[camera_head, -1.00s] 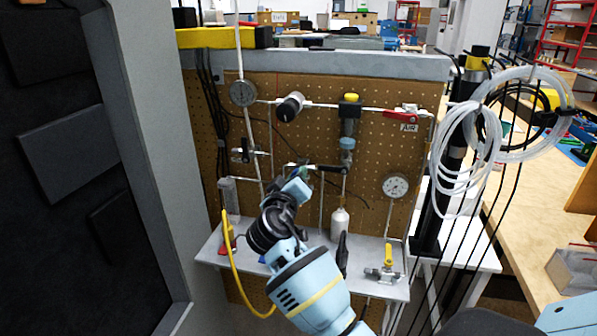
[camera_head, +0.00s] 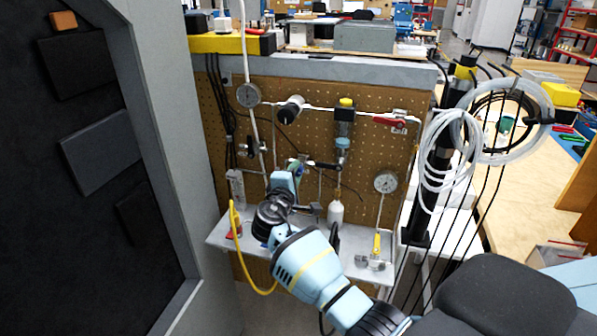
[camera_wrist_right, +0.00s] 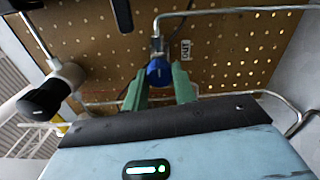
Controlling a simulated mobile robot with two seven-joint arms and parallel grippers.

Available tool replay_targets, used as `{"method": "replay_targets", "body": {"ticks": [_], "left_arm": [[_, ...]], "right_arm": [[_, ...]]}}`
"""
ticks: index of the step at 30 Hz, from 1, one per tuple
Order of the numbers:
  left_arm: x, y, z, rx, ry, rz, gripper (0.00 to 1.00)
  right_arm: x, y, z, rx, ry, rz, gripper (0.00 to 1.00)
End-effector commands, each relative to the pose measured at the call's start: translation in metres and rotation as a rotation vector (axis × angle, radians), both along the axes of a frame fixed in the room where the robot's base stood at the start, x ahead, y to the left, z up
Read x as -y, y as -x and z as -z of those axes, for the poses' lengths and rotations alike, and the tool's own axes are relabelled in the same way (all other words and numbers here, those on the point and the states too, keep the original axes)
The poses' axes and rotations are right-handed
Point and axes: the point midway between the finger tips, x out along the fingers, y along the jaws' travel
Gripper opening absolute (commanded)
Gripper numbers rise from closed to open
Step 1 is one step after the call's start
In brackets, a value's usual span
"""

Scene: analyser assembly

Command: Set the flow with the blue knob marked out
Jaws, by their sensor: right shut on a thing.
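The blue knob (camera_wrist_right: 158,72) shows in the right wrist view at the end of a thin metal pipe, with a small white label reading OUT (camera_wrist_right: 186,50) beside it. My right gripper (camera_wrist_right: 160,82) has its green fingers on either side of the knob and is shut on it. In the head view my right gripper (camera_head: 296,172) reaches up to the middle of the pegboard panel (camera_head: 260,150). My left gripper is not in view.
A black knob (camera_wrist_right: 45,98) on a metal fitting is left of the hand. A yellow hose (camera_head: 241,265) hangs at left; coiled white tubing (camera_head: 452,150) hangs at right.

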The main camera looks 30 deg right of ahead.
Motion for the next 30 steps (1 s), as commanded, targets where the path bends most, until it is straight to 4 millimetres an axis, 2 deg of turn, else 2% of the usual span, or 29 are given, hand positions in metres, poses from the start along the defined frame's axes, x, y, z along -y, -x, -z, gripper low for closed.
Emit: {"method": "replay_targets", "body": {"ticks": [1, 3, 15, 30], "left_arm": [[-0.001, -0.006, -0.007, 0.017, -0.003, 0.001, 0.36], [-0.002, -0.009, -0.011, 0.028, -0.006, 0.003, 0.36], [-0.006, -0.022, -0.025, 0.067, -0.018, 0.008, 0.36], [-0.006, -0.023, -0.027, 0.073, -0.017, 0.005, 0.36]], "right_arm": [[0.0, 0.0, -0.006, -0.028, 0.029, 0.0, 0.04], [0.0, 0.0, -0.006, -0.079, 0.072, 0.001, 0.04], [0.001, 0.0, -0.003, -0.37, 0.319, 0.003, 0.04], [0.001, 0.001, 0.001, -0.701, 0.599, 0.002, 0.04]]}}
